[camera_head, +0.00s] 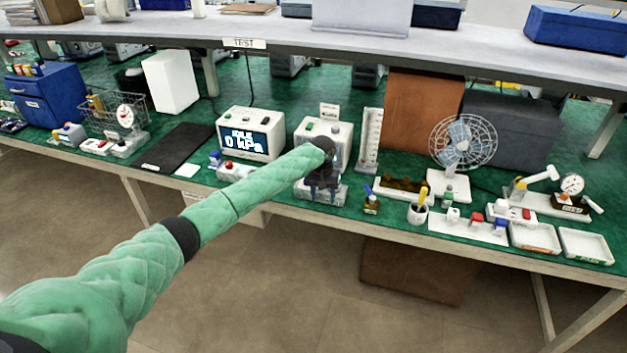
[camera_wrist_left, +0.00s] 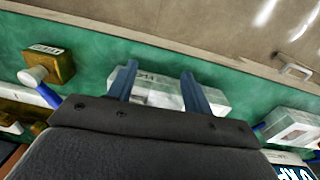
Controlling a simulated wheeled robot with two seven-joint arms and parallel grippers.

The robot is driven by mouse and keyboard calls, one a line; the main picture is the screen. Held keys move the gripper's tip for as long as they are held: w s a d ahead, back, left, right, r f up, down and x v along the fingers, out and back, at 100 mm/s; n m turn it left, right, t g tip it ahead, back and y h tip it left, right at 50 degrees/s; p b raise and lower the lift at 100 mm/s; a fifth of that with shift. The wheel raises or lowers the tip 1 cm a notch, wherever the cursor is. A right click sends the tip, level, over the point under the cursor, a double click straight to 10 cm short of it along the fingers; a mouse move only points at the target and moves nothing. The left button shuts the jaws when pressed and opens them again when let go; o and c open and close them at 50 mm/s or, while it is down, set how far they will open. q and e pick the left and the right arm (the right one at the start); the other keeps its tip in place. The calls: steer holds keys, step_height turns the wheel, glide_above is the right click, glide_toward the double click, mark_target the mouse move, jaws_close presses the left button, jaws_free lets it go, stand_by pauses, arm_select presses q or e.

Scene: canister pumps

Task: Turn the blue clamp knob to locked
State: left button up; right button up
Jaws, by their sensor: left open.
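My left gripper (camera_head: 322,186) hangs in front of a white box unit (camera_head: 341,140), over a low white base (camera_head: 336,197) on the bench edge. In the left wrist view its two fingers (camera_wrist_left: 158,82) are apart, with the white labelled base (camera_wrist_left: 155,92) beyond and between them. Nothing shows held. No blue clamp knob can be made out on this base; the gripper covers part of it. A blue knob (camera_head: 215,157) stands by a small white unit (camera_head: 237,174) to the left. A brass block (camera_head: 371,206) with a blue lever (camera_head: 367,190) stands to the right.
The pressure display (camera_head: 251,135) reads 0 kPa, left of the gripper. A wire-guard fan (camera_head: 462,141), a cup (camera_head: 417,214) and white trays (camera_head: 587,246) stand to the right. A shelf (camera_head: 240,27) runs above the back. Open floor lies in front of the bench.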

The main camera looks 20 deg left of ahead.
arm_select(q)
steer(key=shift+n, duration=0.6)
steer(key=w+a+r, duration=0.1)
steer(key=r, duration=0.1)
steer(key=w+a+r, duration=0.4)
steer(key=shift+a+r, duration=0.1)
arm_select(e)
steer(key=w+a+r, duration=0.1)
steer(key=w+a, duration=0.2)
arm_select(q)
steer(key=a+r, duration=0.1)
steer(key=w+a+r, duration=0.1)
steer(key=shift+w+a+r+n, duration=0.15)
steer(key=shift+w+r+n, duration=0.15)
steer(key=shift+r, duration=0.05)
steer(key=shift+w+a+f, duration=0.1)
steer(key=shift+a+f, duration=0.05)
steer(key=shift+f+p, duration=0.25)
steer(key=shift+p, duration=0.1)
step_height(320, 180, down, 5)
steer(key=shift+f+p, duration=0.2)
steer(key=shift+p, duration=0.8)
steer(key=shift+f, duration=0.7)
arm_select(e)
steer(key=s+d+f, duration=0.4)
steer(key=f, duration=0.1)
steer(key=shift+s+f+t, duration=0.2)
steer(key=shift+f+t, duration=0.05)
steer(key=shift+t, duration=0.05)
